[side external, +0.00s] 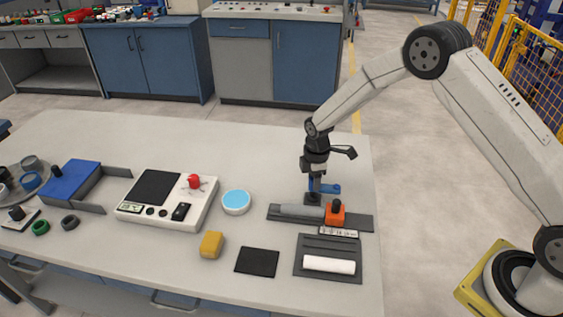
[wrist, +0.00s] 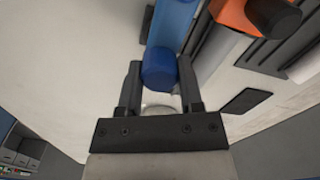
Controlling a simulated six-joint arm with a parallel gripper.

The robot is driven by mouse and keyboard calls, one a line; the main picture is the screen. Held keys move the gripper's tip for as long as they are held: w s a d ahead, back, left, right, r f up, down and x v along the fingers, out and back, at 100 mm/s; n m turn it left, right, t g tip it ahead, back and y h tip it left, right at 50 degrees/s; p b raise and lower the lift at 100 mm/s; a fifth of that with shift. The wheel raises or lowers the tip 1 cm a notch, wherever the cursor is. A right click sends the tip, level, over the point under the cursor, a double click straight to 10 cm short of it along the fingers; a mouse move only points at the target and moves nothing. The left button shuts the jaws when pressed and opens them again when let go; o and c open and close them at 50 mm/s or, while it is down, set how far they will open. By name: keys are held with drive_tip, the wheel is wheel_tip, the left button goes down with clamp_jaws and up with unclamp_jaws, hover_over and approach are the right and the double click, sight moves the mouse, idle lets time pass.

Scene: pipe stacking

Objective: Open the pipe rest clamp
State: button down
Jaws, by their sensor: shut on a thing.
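The pipe rest (side external: 364,223) is a dark grey base near the table's right edge, with a grey pipe (side external: 300,210) lying along it. An orange block (side external: 335,217) with a black knob stands on the rest; both also show at the top right of the wrist view (wrist: 238,14). A blue clamp part (side external: 330,188) sits at the rest's far side. In the wrist view it is a blue bar ending in a round blue knob (wrist: 159,68). My gripper (side external: 314,190) points down there, its two fingers shut around the blue knob. The contact is small in the side view.
A dark tray (side external: 298,265) with a white pipe (side external: 329,265) lies in front of the rest. A black mat (side external: 257,262), yellow block (side external: 211,245), light-blue-topped dish (side external: 236,202) and white device (side external: 150,212) stand to the left. The table behind is clear.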

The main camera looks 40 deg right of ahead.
drive_tip(key=shift+s+d+f+n, duration=0.1)
drive_tip(key=shift+s+f+n, duration=0.05)
drive_tip(key=shift+n, duration=0.4)
drive_tip(key=shift+s+f+n, duration=0.15)
drive_tip(key=shift+n, duration=0.4)
drive_tip(key=shift+c, duration=1.3)
unclamp_jaws()
drive_tip(key=shift+r, duration=0.1)
drive_tip(key=shift+w+r, duration=0.15)
drive_tip(key=shift+r, duration=1.9)
drive_tip(key=shift+w+r, duration=0.15)
drive_tip(key=shift+r, duration=1.9)
